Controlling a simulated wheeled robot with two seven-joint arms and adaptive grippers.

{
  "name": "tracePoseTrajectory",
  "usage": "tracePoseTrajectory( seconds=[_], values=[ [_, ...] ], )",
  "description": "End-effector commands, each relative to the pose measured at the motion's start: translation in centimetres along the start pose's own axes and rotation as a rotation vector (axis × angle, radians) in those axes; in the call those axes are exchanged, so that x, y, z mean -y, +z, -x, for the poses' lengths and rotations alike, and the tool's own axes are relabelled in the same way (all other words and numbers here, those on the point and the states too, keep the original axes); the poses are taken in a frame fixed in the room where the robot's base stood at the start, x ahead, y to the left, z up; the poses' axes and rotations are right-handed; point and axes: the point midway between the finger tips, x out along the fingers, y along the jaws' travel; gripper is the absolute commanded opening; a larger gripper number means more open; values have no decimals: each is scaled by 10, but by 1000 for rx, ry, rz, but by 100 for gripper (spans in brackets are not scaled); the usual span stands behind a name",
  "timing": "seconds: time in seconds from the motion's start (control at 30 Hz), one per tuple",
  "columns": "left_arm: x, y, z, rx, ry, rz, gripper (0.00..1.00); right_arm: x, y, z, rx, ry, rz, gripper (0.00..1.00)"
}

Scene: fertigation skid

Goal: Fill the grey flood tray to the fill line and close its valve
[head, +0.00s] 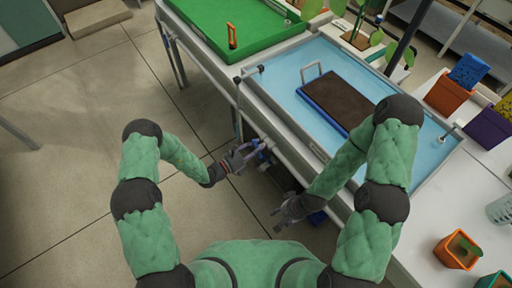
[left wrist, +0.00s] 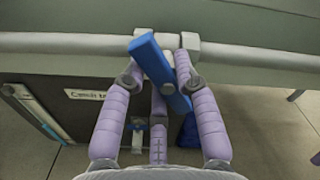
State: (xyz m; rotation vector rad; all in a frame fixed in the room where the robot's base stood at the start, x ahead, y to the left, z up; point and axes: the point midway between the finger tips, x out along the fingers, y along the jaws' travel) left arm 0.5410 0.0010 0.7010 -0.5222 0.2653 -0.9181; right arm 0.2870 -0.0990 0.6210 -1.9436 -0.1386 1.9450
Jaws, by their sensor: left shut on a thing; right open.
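A tray with a pale grey rim (head: 262,112) and a light-blue inside stands at the right. Whether the blue is water, and where a fill line is, I cannot tell. A blue valve handle (left wrist: 160,72) sits on a pale pipe below a tray's front edge; it also shows in the head view (head: 259,145). My left gripper (left wrist: 160,85) is shut on the blue handle, which lies tilted between its fingers; in the head view this gripper (head: 240,158) is at the bench front. My right gripper (head: 280,211) is open and empty, lower and to the right.
A dark soil block in a blue frame (head: 340,98) with a white handle lies in the blue-bottomed tray. A green tray (head: 225,22) adjoins it at the back. Orange, blue and purple pots (head: 447,95) stand on the right.

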Motion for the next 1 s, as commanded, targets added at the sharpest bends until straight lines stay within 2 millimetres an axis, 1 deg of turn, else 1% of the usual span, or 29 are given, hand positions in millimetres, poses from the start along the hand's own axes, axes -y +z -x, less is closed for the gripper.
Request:
tracePoseTrajectory(
  seconds=[0.6,0.8,1.0],
  values=[
    [1,2,1,-2,6,-426,0,6,0,16,0,0,0,52],
    [1,3,1,-1,7,-522,0,6,1,18,0,0,0,52],
    [1,3,1,-1,7,-572,0,7,1,19,0,0,0,52]
  ],
)
